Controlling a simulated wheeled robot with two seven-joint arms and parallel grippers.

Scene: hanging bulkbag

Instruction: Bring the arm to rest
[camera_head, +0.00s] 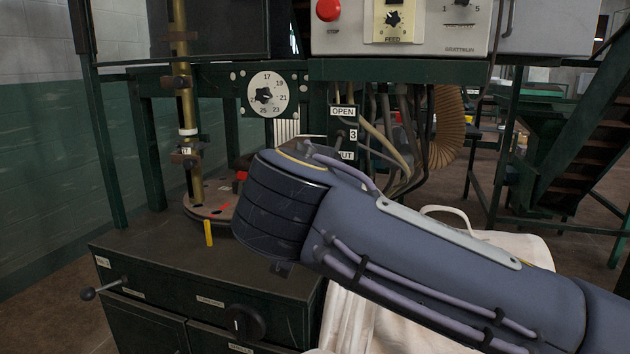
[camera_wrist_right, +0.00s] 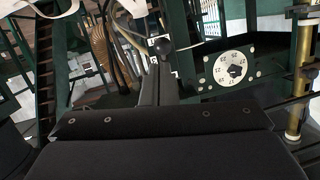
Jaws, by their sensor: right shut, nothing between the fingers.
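My right arm (camera_head: 430,250) reaches in from the right in the head view. Its dark ribbed wrist (camera_head: 285,205) hangs in front of the machine frame, and its fingers are hidden there. In the right wrist view my right gripper (camera_wrist_right: 160,72) is shut and empty, its fingers pointing at the machine. A dark lever knob (camera_wrist_right: 166,47) shows just beyond the fingertips; I cannot tell the gap. An OPEN/SHUT label plate (camera_head: 343,112) stands behind my wrist in the head view, its lower part partly covered. My left gripper is not in view.
A dark cabinet (camera_head: 150,262) with knobs stands below left of my wrist. A round dial (camera_head: 267,95) and a control box (camera_head: 420,28) are behind. A brass post (camera_head: 190,100) rises at left. Pale bag fabric (camera_head: 375,325) lies under my forearm.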

